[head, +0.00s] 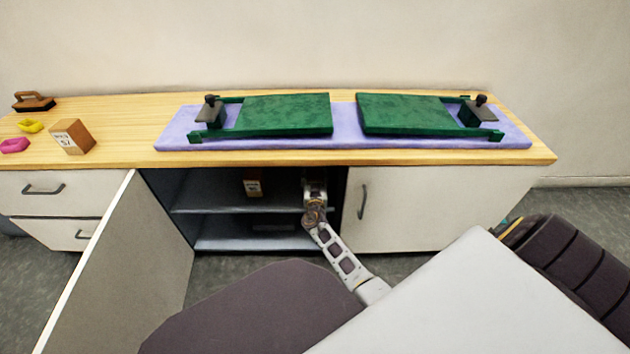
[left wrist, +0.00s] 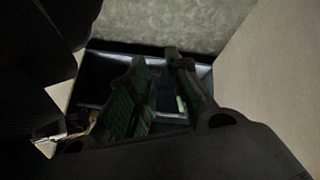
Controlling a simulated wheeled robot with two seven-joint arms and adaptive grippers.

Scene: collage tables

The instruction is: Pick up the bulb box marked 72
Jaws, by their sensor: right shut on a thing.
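My right gripper (head: 315,192) reaches into the open cabinet, at the right end of its upper shelf. It is shut on what seems to be a small box, mostly hidden by the gripper, so I cannot read a number on it. Another bulb box (head: 252,182), brown with a pale label, stands on the same shelf to the left, apart from the gripper; its number is too small to read. A third brown box (head: 73,137) with a white label stands on the tabletop at the left.
The open cabinet door (head: 105,255) stands out on the left of the opening. The right door (head: 430,205) is shut. Above, two green boards (head: 285,113) lie on a lilac mat (head: 345,149). A brush (head: 34,102) and yellow and pink items are at the left.

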